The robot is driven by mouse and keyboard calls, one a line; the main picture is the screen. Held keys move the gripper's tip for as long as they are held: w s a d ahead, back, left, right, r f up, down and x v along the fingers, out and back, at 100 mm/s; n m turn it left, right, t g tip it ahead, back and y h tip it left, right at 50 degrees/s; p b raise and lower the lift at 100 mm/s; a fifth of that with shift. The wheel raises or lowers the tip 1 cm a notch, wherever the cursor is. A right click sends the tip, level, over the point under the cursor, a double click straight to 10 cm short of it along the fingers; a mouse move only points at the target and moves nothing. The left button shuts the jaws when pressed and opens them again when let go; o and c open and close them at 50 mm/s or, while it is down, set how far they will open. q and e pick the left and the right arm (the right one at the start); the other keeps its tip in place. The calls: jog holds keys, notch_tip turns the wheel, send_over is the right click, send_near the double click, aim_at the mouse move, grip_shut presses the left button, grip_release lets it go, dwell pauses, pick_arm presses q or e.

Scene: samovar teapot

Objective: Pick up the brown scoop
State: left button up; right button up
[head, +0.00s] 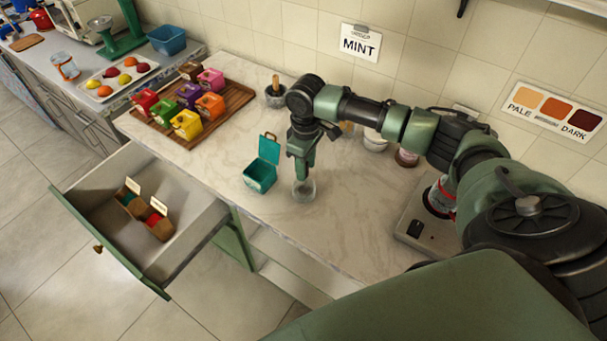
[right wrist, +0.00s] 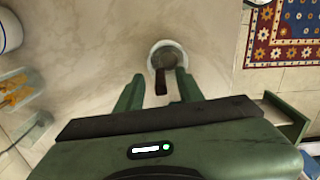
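My left gripper is not in view.
An open teal canister (head: 260,176) stands left of the glass. A wooden tray (head: 221,117) with colored canisters and a mortar (head: 274,97) are behind. Jars (head: 375,141) stand to the right, near the wall. An open drawer (head: 190,237) juts out at lower left.

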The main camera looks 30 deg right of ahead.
jog(key=shift+s+r, duration=0.1)
jog(key=shift+s, duration=0.05)
jog(key=shift+c, duration=1.2)
jog(key=c, duration=0.6)
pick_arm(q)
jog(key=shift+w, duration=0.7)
pick_arm(e)
grip_shut()
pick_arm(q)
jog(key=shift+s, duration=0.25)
pick_arm(e)
jog(key=shift+r, duration=0.7)
pick_arm(q)
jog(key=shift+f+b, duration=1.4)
jog(key=shift+b, duration=0.05)
pick_arm(e)
notch_tip(320, 180, up, 19)
jog(key=shift+f, duration=0.15)
